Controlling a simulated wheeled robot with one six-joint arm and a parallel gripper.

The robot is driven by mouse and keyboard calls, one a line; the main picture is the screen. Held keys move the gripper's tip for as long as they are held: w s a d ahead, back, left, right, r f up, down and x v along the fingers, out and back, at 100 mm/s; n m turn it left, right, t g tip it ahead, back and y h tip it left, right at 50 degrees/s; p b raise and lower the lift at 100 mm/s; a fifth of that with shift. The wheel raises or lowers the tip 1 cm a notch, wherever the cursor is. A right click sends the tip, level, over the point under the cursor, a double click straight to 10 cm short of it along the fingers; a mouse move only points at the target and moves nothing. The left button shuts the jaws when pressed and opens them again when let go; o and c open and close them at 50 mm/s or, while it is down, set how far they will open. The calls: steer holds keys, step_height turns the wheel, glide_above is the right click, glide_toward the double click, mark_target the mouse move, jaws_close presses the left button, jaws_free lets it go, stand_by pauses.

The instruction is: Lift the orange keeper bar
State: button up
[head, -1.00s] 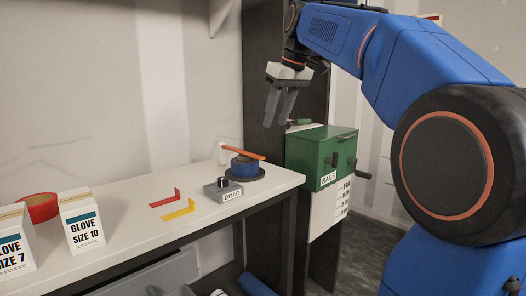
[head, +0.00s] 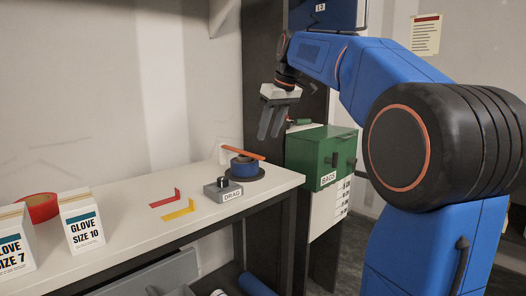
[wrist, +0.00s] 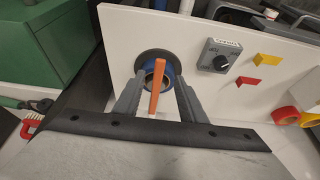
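The orange keeper bar (head: 243,153) lies across the top of a blue roll (head: 244,168) at the right end of the bench. In the wrist view the keeper bar (wrist: 157,88) shows between my two fingers, with the blue ring of the roll (wrist: 168,75) behind it. My gripper (head: 268,133) hangs above and to the right of the bar in the head view, fingers pointing down. The fingers are apart and empty, clear of the bar. In the wrist view my gripper (wrist: 155,92) is open on either side of the bar.
A grey DRAG box (head: 223,190) with a knob stands just in front of the roll. Red (head: 165,199) and yellow (head: 179,211) brackets lie left of it. A green BAGS box (head: 318,157) stands right of the bench. Glove boxes (head: 84,222) are far left.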

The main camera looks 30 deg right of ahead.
mark_target(261, 156)
steer(key=x, duration=0.8)
steer(key=shift+c, duration=0.4)
steer(key=shift+r, duration=0.1)
jaws_close()
